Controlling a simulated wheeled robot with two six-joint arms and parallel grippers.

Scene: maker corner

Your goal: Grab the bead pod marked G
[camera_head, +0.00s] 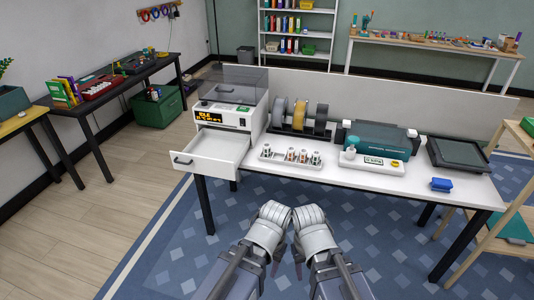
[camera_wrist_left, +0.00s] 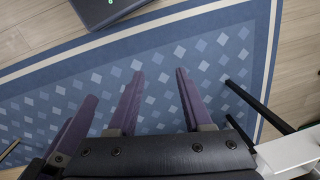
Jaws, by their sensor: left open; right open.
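Several small bead pods (camera_head: 303,156) with white and orange-brown parts stand in a white rack (camera_head: 269,161) on the white table. They are too small for me to read a G on any of them. My right gripper (camera_head: 298,264) hangs low in front of the table, partly hidden by my arms, open and apart from the pods. My left gripper is mostly hidden in the head view. In the left wrist view my left gripper (camera_wrist_left: 160,74) is open, with nothing between its fingers and the blue rug below.
A white machine (camera_head: 225,118) has its drawer (camera_head: 207,152) pulled out left of the rack. Spools (camera_head: 301,115) stand behind the rack. A teal machine (camera_head: 382,140), a dark tray (camera_head: 459,154) and a blue block (camera_head: 441,184) lie right. A wooden shelf (camera_head: 505,175) borders the table.

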